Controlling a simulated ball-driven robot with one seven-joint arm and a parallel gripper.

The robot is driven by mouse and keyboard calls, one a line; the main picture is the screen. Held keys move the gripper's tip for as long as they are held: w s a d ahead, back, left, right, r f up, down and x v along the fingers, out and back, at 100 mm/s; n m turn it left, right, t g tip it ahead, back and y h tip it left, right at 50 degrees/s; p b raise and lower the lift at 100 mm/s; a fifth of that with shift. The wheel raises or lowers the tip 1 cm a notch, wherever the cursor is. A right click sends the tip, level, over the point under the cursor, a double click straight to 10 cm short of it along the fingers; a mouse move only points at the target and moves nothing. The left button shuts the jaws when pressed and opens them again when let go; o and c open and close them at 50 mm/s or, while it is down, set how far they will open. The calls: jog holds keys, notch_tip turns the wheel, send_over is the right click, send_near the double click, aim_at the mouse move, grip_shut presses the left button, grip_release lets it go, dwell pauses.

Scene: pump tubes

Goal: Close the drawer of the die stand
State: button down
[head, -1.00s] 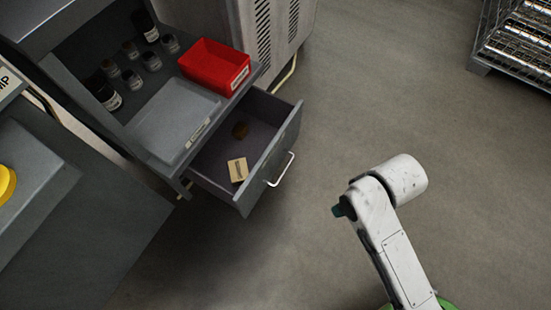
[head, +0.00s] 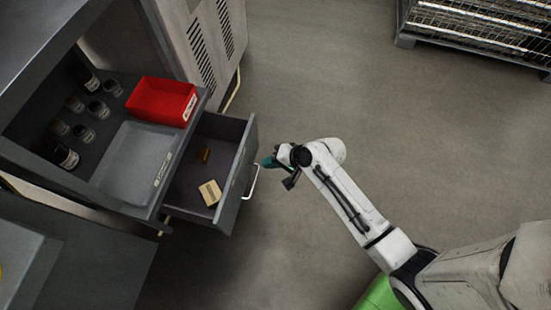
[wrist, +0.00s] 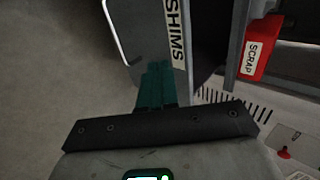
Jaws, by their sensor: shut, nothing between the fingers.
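The die stand (head: 152,205) is a dark grey cabinet at the left of the head view. Its drawer (head: 232,185) is pulled out to the right, with a pale bar handle (head: 251,182) on its front. A tan box (head: 210,192) and a small brown item (head: 203,155) lie inside. My gripper (head: 268,162) has teal fingers, shut and empty, close to the drawer front near the handle's upper end. In the wrist view the shut fingers (wrist: 155,85) point at the drawer front with its SHIMS label (wrist: 173,35); the handle (wrist: 115,30) is to their left. Contact cannot be told.
A red SCRAP bin (head: 163,101), a grey tray (head: 133,160) and several dark jars (head: 97,109) stand on the shelf above the drawer. A vented cabinet (head: 205,45) stands behind. A metal rack (head: 475,30) is at the upper right. The floor between is clear.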

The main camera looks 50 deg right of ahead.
aim_at(239, 162)
jog(key=w+a+f, duration=0.1)
jog(key=w+a+f+b, duration=0.1)
jog(key=w, duration=0.1)
jog(key=w+a+f+b, duration=0.1)
jog(key=w, duration=0.1)
jog(key=shift+w+f, duration=0.2)
jog(key=shift+w+a, duration=0.4)
jog(key=shift+w, duration=0.2)
jog(key=shift+w+a+r, duration=0.1)
jog(key=shift+w+a, duration=0.1)
jog(key=shift+w, duration=0.2)
jog(key=w+a+b, duration=0.3)
jog(key=w+a, duration=0.5)
jog(key=w, duration=0.6)
jog(key=shift+w+a, duration=0.15)
